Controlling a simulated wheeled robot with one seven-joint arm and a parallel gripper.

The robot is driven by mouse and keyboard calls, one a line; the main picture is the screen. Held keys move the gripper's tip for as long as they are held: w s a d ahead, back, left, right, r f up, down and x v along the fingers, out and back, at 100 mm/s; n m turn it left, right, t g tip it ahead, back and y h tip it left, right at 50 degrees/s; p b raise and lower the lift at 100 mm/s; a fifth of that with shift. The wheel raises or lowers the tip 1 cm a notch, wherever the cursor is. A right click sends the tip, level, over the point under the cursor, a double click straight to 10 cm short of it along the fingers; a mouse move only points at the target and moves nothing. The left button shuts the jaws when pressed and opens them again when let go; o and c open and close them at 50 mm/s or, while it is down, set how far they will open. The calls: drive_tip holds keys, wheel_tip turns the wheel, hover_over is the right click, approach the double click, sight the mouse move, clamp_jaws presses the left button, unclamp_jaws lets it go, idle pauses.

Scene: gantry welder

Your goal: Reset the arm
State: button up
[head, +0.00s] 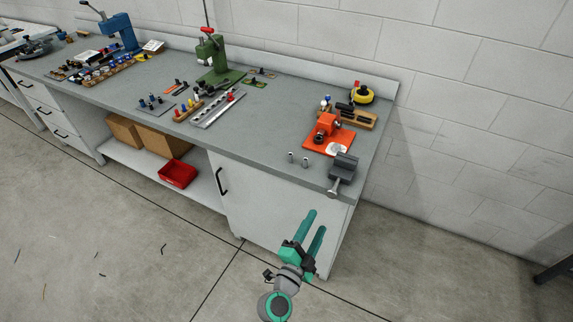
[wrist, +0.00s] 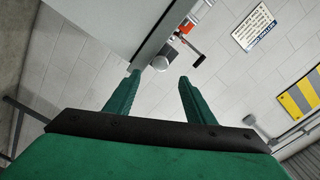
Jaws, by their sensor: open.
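My gripper (head: 314,226) has two green fingers and shows at the bottom middle of the head view, in front of the right end of the workbench (head: 262,125). It is below the level of the bench top and clear of it. In the wrist view my gripper (wrist: 158,78) is open, with nothing between its fingers. Beyond the fingertips are a bench edge, part of the grey vise and the wall.
A grey vise (head: 343,170) sticks out at the bench's front right corner, above my gripper. An orange fixture (head: 328,132), a green press (head: 213,58) and a blue press (head: 122,32) stand on the bench. A red bin (head: 177,174) is on the lower shelf. The floor in front is mostly clear.

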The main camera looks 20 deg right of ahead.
drive_tip(key=s+a+f+n+t+y, duration=0.1)
drive_tip(key=s+a+f+n+y, duration=0.35)
drive_tip(key=s+a+n, duration=0.35)
drive_tip(key=s+a+f+n+t+y, duration=0.2)
drive_tip(key=s+a+f+n+y, duration=0.3)
drive_tip(key=a, duration=0.6)
drive_tip(key=s+a+r+n+y, duration=0.2)
drive_tip(key=s+a+r+n, duration=0.1)
drive_tip(key=s, duration=0.5)
drive_tip(key=s+a+r+n+y, duration=0.2)
drive_tip(key=s+a+r+n, duration=0.2)
drive_tip(key=s+r+n, duration=0.2)
drive_tip(key=shift+s+a+r+t, duration=0.2)
drive_tip(key=shift+s+r+t, duration=0.25)
drive_tip(key=shift+s, duration=0.4)
